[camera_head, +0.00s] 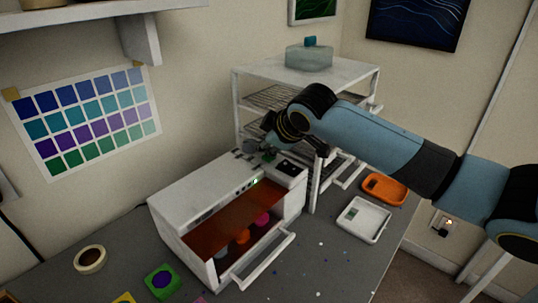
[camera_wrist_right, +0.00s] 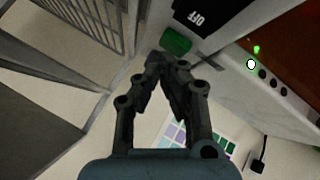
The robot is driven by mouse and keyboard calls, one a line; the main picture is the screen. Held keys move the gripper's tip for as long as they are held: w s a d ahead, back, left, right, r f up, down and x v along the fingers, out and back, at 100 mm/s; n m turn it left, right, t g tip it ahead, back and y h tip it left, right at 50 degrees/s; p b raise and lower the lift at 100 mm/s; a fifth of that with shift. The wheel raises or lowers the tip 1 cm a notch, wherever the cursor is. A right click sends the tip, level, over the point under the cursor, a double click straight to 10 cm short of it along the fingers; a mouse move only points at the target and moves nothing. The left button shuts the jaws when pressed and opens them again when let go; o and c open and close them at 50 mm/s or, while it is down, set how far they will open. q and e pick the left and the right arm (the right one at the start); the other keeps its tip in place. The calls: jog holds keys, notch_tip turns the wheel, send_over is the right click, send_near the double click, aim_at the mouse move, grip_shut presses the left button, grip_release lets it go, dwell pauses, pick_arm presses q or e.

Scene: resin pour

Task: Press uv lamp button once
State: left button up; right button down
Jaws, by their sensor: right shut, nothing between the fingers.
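The UV lamp (camera_head: 180,222) is a white box on the desk with an amber front and small lit green lights. On its top are a black display (camera_head: 288,168) and a green button (camera_head: 268,155). In the right wrist view the display (camera_wrist_right: 205,14) reads "OFF", upside down, and the green button (camera_wrist_right: 175,41) lies just beyond my fingertips. My right gripper (camera_wrist_right: 168,62) is shut and empty, very close to the button; I cannot tell whether it touches. In the head view the gripper (camera_head: 268,145) is over the lamp's back right top. My left gripper is not in view.
Several coloured pieces, one pink (camera_head: 262,219), show inside the lamp. A wire-shelved rack (camera_head: 305,72) stands behind it. An orange tray (camera_head: 384,189) and a white tray (camera_head: 363,220) lie to the right. A tape roll (camera_head: 90,259) lies at the left. The desk's front right is mostly clear.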

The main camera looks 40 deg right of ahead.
aim_at(267, 156)
jog(key=shift+f, duration=0.45)
dwell(0.6)
jog(key=shift+r, duration=0.1)
jog(key=shift+r+p, duration=0.75)
jog(key=shift+r, duration=0.05)
jog(key=shift+r, duration=2.5)
